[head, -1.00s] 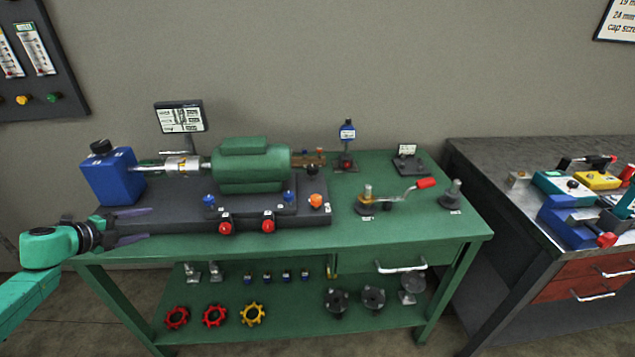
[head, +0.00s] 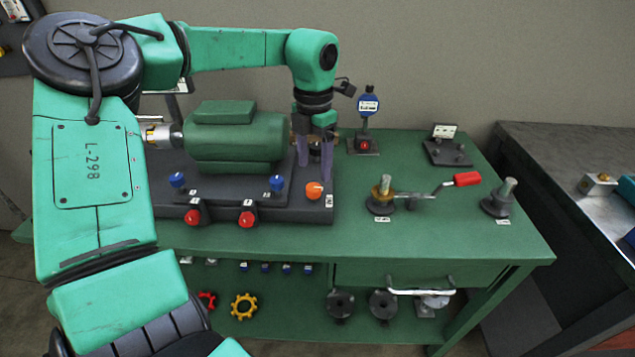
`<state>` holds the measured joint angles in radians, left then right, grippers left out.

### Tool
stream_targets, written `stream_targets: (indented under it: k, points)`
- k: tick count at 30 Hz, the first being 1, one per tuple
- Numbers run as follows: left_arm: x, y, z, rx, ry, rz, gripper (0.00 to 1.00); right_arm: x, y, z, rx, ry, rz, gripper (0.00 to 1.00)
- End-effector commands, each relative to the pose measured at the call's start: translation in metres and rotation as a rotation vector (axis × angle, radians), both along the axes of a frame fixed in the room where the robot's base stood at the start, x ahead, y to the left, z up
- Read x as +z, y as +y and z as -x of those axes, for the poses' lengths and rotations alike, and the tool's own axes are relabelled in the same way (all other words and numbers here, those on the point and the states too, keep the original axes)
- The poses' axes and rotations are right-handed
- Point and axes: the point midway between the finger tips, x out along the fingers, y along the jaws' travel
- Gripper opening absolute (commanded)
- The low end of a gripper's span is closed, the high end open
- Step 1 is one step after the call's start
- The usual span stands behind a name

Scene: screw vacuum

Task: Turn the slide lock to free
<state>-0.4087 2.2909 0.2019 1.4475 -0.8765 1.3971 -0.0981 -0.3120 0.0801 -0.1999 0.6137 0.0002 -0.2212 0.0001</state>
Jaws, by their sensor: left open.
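An orange knob (head: 314,190) sits at the right end of the dark machine base (head: 226,205), beside a small white label. It may be the slide lock; the label is too small to read. My left gripper (head: 314,172) points down over the right end of the base with its two purple fingers apart. Its fingertips are close above or behind the orange knob; whether they touch it I cannot tell. The fingers partly hide the brass fitting at the right end of the green motor (head: 237,137). My right gripper is not in view.
Two blue knobs (head: 277,183) and two red knobs (head: 247,219) are on the base to the left. A red-handled crank (head: 430,190) and a grey post (head: 500,198) stand on the green bench (head: 440,240) to the right. A blue-topped gauge (head: 367,105) stands behind.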

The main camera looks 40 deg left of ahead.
Motion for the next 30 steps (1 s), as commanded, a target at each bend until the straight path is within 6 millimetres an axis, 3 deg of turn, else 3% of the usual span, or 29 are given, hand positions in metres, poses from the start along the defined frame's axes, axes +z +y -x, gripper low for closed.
stream_targets:
  k: [3,7,17,21,23,30]
  points:
    - [-0.03,0.0,0.001,0.001,0.004,0.002,0.73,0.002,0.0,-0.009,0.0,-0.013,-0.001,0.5]
    - [-0.05,0.0,0.0,0.001,0.001,0.003,0.73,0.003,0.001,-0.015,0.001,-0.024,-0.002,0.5]
    - [-0.059,0.0,0.0,0.002,-0.002,0.001,0.73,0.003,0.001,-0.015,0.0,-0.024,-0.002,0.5]
    - [-0.058,0.0,0.0,0.002,-0.002,0.002,0.2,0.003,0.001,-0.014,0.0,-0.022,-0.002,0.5]
    - [-0.058,0.0,0.0,0.002,-0.002,0.002,0.0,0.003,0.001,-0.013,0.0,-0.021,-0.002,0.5]
    - [-0.058,0.0,0.0,0.013,-0.003,0.002,0.0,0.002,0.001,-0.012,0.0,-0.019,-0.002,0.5]
